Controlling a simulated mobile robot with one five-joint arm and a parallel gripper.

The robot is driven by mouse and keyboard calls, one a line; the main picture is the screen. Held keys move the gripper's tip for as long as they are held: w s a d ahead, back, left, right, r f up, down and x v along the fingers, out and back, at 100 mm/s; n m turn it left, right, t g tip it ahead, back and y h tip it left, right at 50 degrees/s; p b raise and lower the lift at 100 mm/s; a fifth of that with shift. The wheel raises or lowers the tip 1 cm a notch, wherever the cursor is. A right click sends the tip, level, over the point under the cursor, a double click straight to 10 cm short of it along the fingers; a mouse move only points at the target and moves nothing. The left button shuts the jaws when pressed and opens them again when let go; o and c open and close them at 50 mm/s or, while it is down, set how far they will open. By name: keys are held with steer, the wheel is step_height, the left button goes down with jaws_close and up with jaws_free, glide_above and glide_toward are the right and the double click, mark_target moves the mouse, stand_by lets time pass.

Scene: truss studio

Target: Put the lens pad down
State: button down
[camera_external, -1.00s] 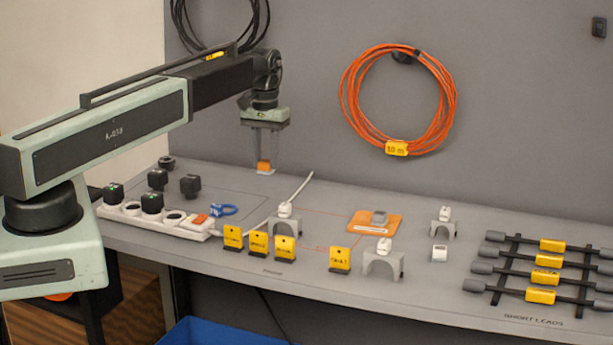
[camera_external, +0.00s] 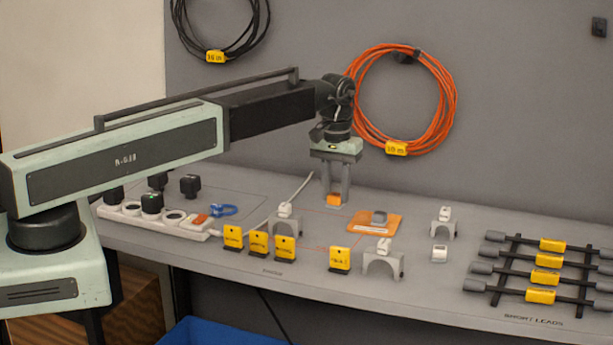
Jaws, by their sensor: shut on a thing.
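My gripper (camera_external: 335,196) points down over the back part of the bench, right of the white cable. It is shut on a small orange block, the lens pad (camera_external: 334,200), with its lower end between the fingertips. The pad looks held a little above the bench top, though the exact gap is hard to tell.
Grey arched stands (camera_external: 383,264) with white pieces and yellow tags (camera_external: 340,259) stand in front. A white power strip (camera_external: 183,222) lies left, a black rack of short leads (camera_external: 515,270) right. An orange cable coil (camera_external: 447,90) hangs behind. A thin red outline marks bench near the mat.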

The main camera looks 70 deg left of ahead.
steer(key=w+a+f, duration=0.1)
steer(key=w+a, duration=0.2)
steer(key=w, duration=0.6)
steer(key=shift+w+a+b, duration=0.35)
steer(key=shift+a, duration=0.05)
steer(key=shift+w+a+f+b, duration=0.1)
steer(key=shift+w+f+b, duration=0.05)
steer(key=shift+f+b, duration=1.05)
steer(key=shift+w+f+b, duration=0.15)
steer(key=shift+f+b, duration=0.95)
steer(key=shift+f, duration=0.05)
steer(key=c, duration=1.1)
jaws_free()
steer(key=shift+o, duration=0.2)
steer(key=shift+r, duration=0.15)
step_height(320, 180, up, 13)
steer(key=p, duration=1.3)
